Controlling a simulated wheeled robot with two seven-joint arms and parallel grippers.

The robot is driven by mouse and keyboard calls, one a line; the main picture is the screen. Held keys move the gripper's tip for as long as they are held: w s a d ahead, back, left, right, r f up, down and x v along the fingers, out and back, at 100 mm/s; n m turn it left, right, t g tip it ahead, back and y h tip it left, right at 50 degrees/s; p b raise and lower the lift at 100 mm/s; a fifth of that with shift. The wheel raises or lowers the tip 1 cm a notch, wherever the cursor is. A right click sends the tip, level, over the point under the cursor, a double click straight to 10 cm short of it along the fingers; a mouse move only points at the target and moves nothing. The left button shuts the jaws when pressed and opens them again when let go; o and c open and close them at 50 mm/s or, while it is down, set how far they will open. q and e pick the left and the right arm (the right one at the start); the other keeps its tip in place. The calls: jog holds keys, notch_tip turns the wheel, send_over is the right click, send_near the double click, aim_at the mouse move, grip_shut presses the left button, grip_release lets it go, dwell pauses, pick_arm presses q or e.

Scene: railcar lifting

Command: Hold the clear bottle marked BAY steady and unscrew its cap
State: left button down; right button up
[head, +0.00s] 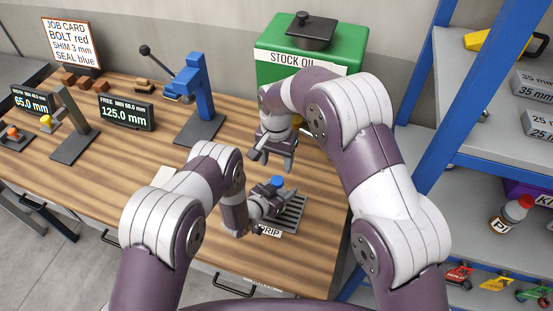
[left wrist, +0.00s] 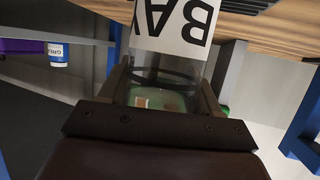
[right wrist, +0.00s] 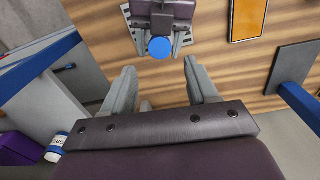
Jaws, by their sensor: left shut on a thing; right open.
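The clear bottle marked BAY (left wrist: 165,70) stands between the fingers of my left gripper (left wrist: 164,92), which is shut on it; its label appears upside down in the left wrist view. Its blue cap (head: 277,182) is on top, above my left gripper (head: 271,202) in the head view. In the head view the bottle's body is mostly hidden by that gripper. My right gripper (head: 273,165) is open and empty, above and behind the cap. In the right wrist view the cap (right wrist: 159,48) lies beyond the open fingers (right wrist: 160,78), roughly in line with the gap between them.
A slatted drip tray (head: 293,213) lies under the left gripper. A green STOCK OIL container (head: 272,70) stands behind the right gripper. A blue press (head: 202,100) stands to the left, and a blue-framed shelf (head: 430,135) on the right.

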aim_at(276, 181)
jog(key=m, duration=0.3)
jog(key=shift+f+m, duration=0.3)
notch_tip(276, 181, down, 7)
jog(key=shift+f, duration=0.2)
jog(key=shift+c, duration=0.3)
jog(key=c, duration=1)
jog(key=o, duration=1.1)
